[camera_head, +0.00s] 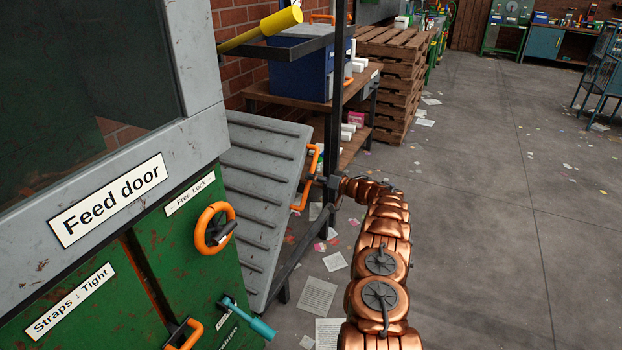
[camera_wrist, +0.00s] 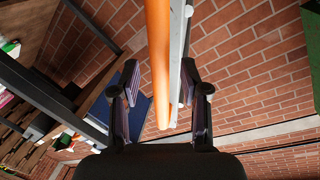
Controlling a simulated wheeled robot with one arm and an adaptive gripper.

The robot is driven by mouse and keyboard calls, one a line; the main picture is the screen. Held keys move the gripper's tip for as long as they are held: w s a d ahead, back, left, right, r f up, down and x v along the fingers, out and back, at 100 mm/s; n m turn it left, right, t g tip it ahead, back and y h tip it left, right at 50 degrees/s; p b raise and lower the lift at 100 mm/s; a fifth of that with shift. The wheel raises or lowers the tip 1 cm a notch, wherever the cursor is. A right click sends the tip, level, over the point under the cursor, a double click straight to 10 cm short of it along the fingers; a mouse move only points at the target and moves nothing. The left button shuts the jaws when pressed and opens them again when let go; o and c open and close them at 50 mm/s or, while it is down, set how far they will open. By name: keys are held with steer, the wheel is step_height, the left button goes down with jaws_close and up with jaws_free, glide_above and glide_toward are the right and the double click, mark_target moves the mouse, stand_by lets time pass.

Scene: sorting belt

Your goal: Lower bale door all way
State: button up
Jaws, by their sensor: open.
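The grey ribbed panel, which looks like the bale door (camera_head: 262,180), leans out tilted at the far side of the green machine (camera_head: 190,260). An orange bar handle (camera_head: 310,178) is fixed along its right edge. My gripper (camera_head: 322,182) is at this handle, reaching from the right. In the wrist view my gripper (camera_wrist: 160,105) is open, one finger on each side of the orange handle (camera_wrist: 158,60), with visible gaps. The door's thin edge (camera_wrist: 179,60) also shows between the fingers.
A dark metal post (camera_head: 335,110) stands right behind my gripper. A wooden bench (camera_head: 355,95) with a blue box and stacked pallets (camera_head: 393,75) are behind. An orange wheel (camera_head: 214,228) and teal lever (camera_head: 247,318) stick out of the machine. Open floor lies to the right.

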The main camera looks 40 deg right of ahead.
steer(key=v, duration=1)
steer(key=shift+c, duration=0.2)
